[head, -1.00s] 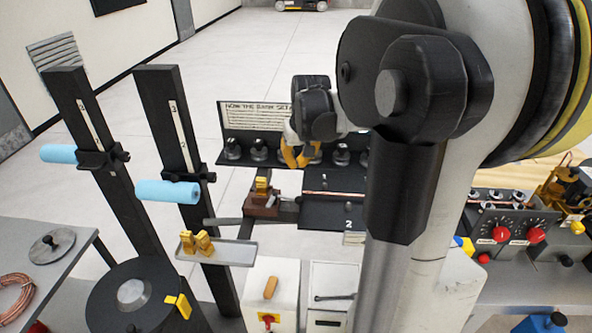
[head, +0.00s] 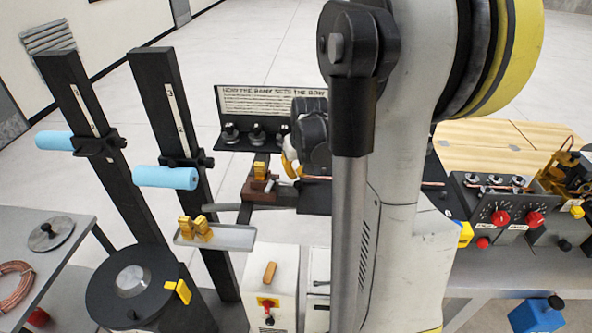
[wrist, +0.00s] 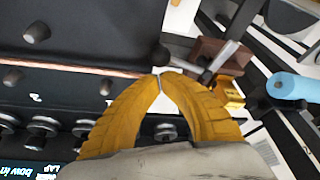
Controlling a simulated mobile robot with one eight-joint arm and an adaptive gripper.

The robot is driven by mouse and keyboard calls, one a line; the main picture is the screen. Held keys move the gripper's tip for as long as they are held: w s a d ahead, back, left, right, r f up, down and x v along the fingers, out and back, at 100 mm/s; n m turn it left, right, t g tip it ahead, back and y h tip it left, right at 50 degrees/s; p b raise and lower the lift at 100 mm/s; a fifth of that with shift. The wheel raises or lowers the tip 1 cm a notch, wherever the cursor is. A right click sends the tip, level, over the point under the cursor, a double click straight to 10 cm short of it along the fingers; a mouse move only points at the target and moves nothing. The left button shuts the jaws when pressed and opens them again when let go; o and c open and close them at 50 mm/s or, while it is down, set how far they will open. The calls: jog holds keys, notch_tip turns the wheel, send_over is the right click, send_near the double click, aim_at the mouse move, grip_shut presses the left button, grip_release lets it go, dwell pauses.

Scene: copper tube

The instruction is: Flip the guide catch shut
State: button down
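My gripper shows in the wrist view (wrist: 161,76) with its two yellow fingers arched together and their tips meeting. A thin grey sliver shows between the tips; I cannot tell whether it is held. A brown guide block (wrist: 208,52) with a grey bar lies just beyond and right of the tips, with a brass block (wrist: 229,94) beside it. The copper tube (wrist: 85,68) runs along the dark bench to the left. In the head view the brown block (head: 257,191) and brass block (head: 260,170) are left of my gripper (head: 291,178). I cannot clearly make out the catch or its position.
A grey tray (head: 230,238) with brass pieces stands in front of the guide. Two black posts with blue rollers (head: 165,177) are at left. A sign panel with black knobs (head: 256,134) stands behind. A control box with red knobs (head: 500,216) is at right.

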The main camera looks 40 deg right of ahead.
aim_at(294, 183)
jog(key=shift+s+a+m+h+b, duration=0.3)
jog(key=shift+s+a+m+h, duration=0.15)
jog(key=shift+m, duration=0.75)
jog(key=shift+s+a+m+g, duration=0.3)
jog(key=shift+a+m+g, duration=0.1)
jog(key=shift+m, duration=0.2)
jog(key=a+m, duration=0.1)
jog(key=m, duration=0.1)
jog(key=s+a+m+g+h+b, duration=0.1)
jog(key=m, duration=0.1)
jog(key=shift+a, duration=0.1)
jog(key=a+m+g, duration=0.1)
jog(key=m, duration=0.1)
jog(key=a+m+b, duration=0.1)
jog(key=a+m, duration=0.1)
jog(key=a+m+g, duration=0.1)
jog(key=m, duration=0.2)
jog(key=shift+w+a+g, duration=0.1)
jog(key=shift+a+g, duration=0.15)
jog(key=shift+g, duration=0.05)
jog(key=shift+w+a+b, duration=0.1)
jog(key=shift+a+b, duration=0.2)
jog(key=shift+b, duration=0.05)
jog(key=shift+d, duration=0.1)
dwell(0.6)
